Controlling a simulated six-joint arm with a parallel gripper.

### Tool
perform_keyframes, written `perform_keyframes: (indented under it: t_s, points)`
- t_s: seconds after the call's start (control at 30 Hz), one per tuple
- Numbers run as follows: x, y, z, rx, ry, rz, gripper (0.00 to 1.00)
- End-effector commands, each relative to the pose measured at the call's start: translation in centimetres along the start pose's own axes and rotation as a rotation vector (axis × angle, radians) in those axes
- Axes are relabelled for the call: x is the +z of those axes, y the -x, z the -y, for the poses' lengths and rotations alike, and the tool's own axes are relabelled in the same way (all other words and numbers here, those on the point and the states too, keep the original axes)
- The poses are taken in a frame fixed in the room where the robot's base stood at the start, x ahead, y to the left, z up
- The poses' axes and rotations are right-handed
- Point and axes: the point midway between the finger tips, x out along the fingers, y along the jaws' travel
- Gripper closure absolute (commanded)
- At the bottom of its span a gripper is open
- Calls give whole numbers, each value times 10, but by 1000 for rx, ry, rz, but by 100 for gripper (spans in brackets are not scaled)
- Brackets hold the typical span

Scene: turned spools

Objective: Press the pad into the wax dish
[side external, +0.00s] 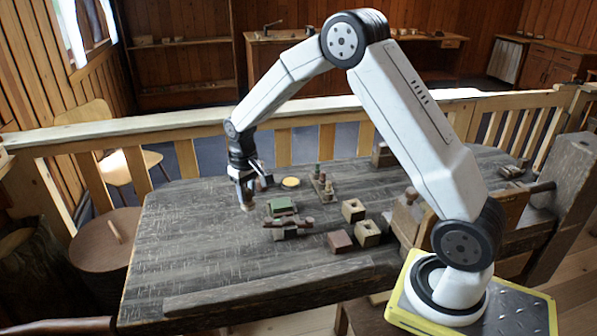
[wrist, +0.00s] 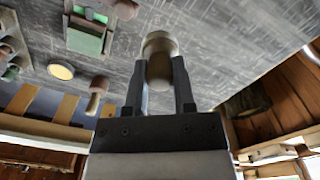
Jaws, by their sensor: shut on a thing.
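My gripper (side external: 245,186) points down over the left-middle part of the table. In the wrist view its two fingers (wrist: 159,72) are shut on the brown wooden handle of the pad (wrist: 159,44), whose wide pale end faces away from me. In the side view the pad (side external: 247,206) hangs below the fingers, low over the table; I cannot tell the exact gap. The wax dish (side external: 291,183) is a small round yellow disc to the right of my gripper. It also shows at the left of the wrist view (wrist: 61,71), apart from the pad.
A green-topped block (side external: 282,205) stands right of the pad, with a dark wooden rest (side external: 287,226) in front. A stand with small pegs (side external: 322,185) is right of the dish. Open-topped wooden blocks (side external: 353,210) lie farther right. The table's left side (side external: 190,235) is clear.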

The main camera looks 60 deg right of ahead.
Motion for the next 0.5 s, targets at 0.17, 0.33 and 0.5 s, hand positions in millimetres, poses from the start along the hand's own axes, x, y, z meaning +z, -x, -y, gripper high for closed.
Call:
perform_keyframes:
  t_s: [0.17, 0.33, 0.5]
  points:
    - [-32, -4, -29, 0, -78, 0, 100]
    - [-56, -7, -59, -1, -148, 1, 100]
    - [-78, -11, -90, -1, -219, 0, 100]
